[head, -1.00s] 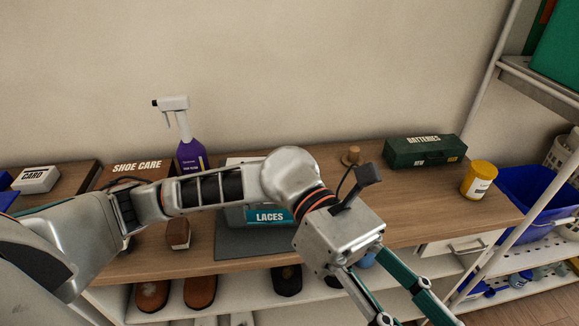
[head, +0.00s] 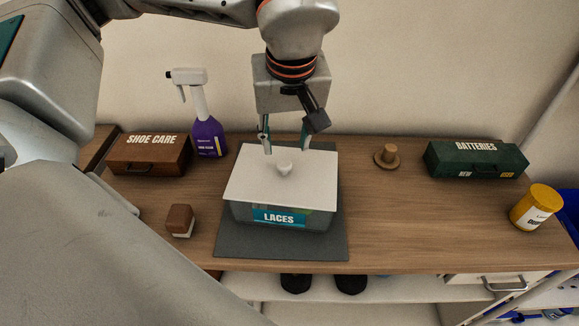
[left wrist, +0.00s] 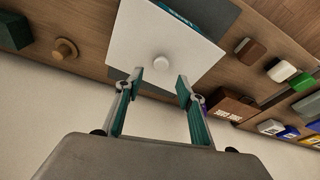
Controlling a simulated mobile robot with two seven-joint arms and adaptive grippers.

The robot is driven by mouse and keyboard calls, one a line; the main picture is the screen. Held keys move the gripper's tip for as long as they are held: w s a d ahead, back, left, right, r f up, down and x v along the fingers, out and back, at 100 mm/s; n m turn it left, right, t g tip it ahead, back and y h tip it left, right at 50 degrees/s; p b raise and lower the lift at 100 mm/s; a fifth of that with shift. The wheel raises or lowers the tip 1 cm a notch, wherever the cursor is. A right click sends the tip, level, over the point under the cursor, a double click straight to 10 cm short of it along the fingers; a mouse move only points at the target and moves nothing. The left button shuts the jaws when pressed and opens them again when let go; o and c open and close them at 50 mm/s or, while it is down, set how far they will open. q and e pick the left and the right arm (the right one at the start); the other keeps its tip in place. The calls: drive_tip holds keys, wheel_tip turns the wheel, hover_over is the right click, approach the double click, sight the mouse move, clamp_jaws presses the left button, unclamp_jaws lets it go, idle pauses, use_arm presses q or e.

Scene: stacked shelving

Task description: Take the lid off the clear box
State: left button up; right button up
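The clear box (head: 281,217), labelled LACES, stands on a dark grey mat (head: 232,241) on the wooden top. Its white lid (head: 255,184) is on it, with a round white knob (head: 285,168) in the middle. My left gripper (head: 285,147) points down just behind the knob, near the lid's far edge. In the left wrist view its two fingers (left wrist: 158,88) are spread apart, with the lid (left wrist: 138,40) and knob (left wrist: 160,62) ahead of them and nothing held. My right gripper is not in view.
A purple spray bottle (head: 208,135) and SHOE CARE box (head: 150,154) stand left. A brush (head: 180,219) lies left of the mat. A wooden knobbed piece (head: 387,156), green BATTERIES box (head: 476,158) and yellow jar (head: 536,206) stand right. The wall is close behind.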

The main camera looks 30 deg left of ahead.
sight(284, 163)
use_arm(q)
drive_tip(key=x, duration=0.7)
drive_tip(key=shift+a+f, duration=0.1)
drive_tip(key=shift+f, duration=0.25)
clamp_jaws()
